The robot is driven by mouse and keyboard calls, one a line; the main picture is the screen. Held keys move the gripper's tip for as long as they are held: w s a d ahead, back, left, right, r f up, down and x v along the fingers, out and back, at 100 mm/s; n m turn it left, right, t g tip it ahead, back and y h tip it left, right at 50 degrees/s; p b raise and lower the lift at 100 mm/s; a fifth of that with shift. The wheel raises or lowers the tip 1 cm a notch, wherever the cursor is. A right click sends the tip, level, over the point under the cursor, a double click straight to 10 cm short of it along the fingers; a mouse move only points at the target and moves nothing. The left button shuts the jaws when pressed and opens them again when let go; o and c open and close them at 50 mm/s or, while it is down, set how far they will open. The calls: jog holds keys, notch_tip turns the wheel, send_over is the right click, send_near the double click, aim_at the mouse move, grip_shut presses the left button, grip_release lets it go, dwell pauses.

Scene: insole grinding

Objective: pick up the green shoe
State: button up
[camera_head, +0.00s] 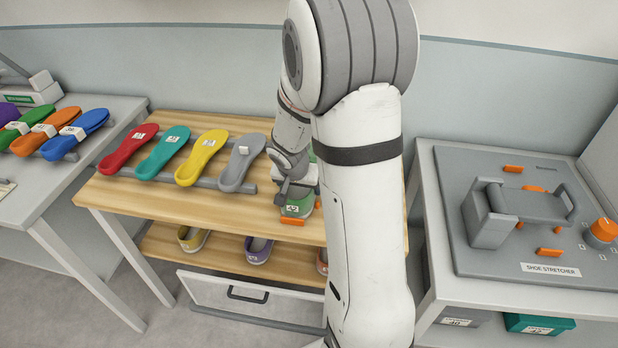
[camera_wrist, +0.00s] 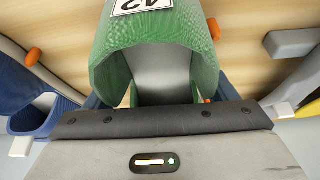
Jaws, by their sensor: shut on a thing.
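The green shoe (camera_head: 306,206) is on or just above the right part of the wooden table top (camera_head: 160,204), partly hidden behind my arm. Its white label reads 42. My gripper (camera_head: 298,192) comes down over the shoe and is shut on it. In the wrist view the green shoe (camera_wrist: 183,33) fills the upper middle, with its opening facing the camera and a grey inside. The dark gripper edge lies across its near end. I cannot tell whether the shoe touches the table.
Red (camera_head: 128,148), teal (camera_head: 163,150), yellow (camera_head: 202,157) and grey (camera_head: 242,162) insoles lie on rails left of my gripper. Other shoes stand on the shelf below, including a purple one (camera_head: 258,250). A shoe stretcher (camera_head: 540,215) stands on the right table.

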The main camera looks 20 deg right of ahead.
jog(key=c, duration=0.5)
jog(key=shift+r, duration=0.15)
